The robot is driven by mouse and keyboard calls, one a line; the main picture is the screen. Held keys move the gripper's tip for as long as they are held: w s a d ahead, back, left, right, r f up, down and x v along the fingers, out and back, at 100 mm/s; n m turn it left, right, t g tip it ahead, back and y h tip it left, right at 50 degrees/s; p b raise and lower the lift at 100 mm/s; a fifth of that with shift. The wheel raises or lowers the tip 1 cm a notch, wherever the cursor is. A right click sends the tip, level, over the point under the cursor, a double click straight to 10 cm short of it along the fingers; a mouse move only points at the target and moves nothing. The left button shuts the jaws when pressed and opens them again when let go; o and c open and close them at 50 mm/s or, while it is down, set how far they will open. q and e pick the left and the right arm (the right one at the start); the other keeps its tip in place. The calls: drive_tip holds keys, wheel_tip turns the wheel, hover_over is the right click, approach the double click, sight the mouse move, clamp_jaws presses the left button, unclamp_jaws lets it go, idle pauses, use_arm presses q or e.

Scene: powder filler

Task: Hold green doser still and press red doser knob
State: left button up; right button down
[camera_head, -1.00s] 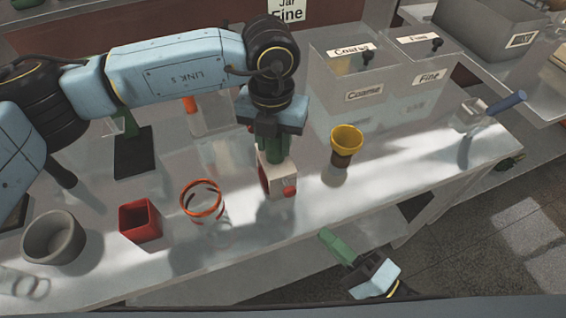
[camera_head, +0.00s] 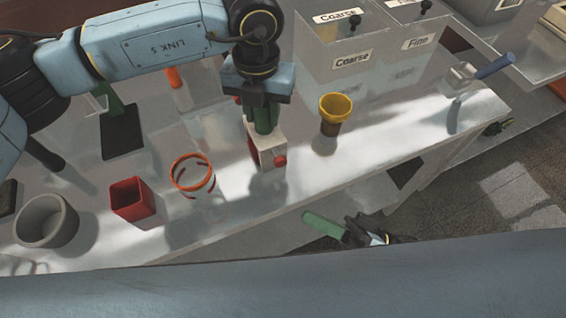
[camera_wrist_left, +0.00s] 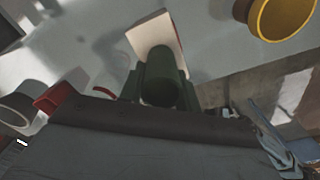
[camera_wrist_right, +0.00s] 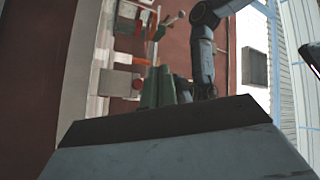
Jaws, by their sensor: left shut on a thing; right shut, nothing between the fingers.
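The doser is a pale block (camera_head: 268,150) with a green cylinder (camera_head: 264,118) on top and a red knob (camera_head: 280,160) on its side. It stands upright on the table. My left gripper (camera_head: 261,112) comes from above and is shut around the green cylinder. The left wrist view shows the cylinder (camera_wrist_left: 160,82) between the fingers and the pale body (camera_wrist_left: 155,35) beyond; the knob is hidden there. My right gripper (camera_head: 308,217) has green fingers, is shut and empty, and sits in front of the table's front edge, apart from the knob. Its fingers show in the right wrist view (camera_wrist_right: 158,86).
A yellow cup (camera_head: 335,110) stands right of the doser. An orange-rimmed clear jar (camera_head: 192,172), red square cup (camera_head: 132,200) and grey bowl (camera_head: 45,222) stand left. Coarse and Fine bins (camera_head: 352,62) are behind. The table (camera_head: 330,165) just right of the knob is clear.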

sight(282, 167)
drive_tip(key=shift+w+a, duration=0.4)
drive_tip(key=shift+w, duration=0.85)
drive_tip(key=shift+w+a, duration=0.45)
drive_tip(key=shift+w, duration=0.8)
drive_tip(key=shift+w+a, duration=0.4)
drive_tip(key=shift+w, duration=0.85)
drive_tip(key=shift+w, duration=0.15)
drive_tip(key=shift+w+a, duration=0.15)
drive_tip(key=shift+w, duration=0.1)
drive_tip(key=shift+w+a, duration=0.15)
drive_tip(key=shift+w, duration=0.4)
drive_tip(key=shift+w+a, duration=0.15)
drive_tip(key=shift+w, duration=0.35)
drive_tip(key=shift+s, duration=0.1)
drive_tip(key=shift+s+d, duration=0.25)
drive_tip(key=shift+s, duration=0.45)
drive_tip(key=shift+s+d, duration=0.25)
drive_tip(key=shift+s, duration=0.4)
drive_tip(key=shift+s+d, duration=0.25)
drive_tip(key=shift+s, duration=0.55)
drive_tip(key=shift+s+d, duration=0.3)
drive_tip(key=shift+s, duration=0.5)
drive_tip(key=shift+s+d, duration=0.25)
drive_tip(key=shift+s, duration=0.55)
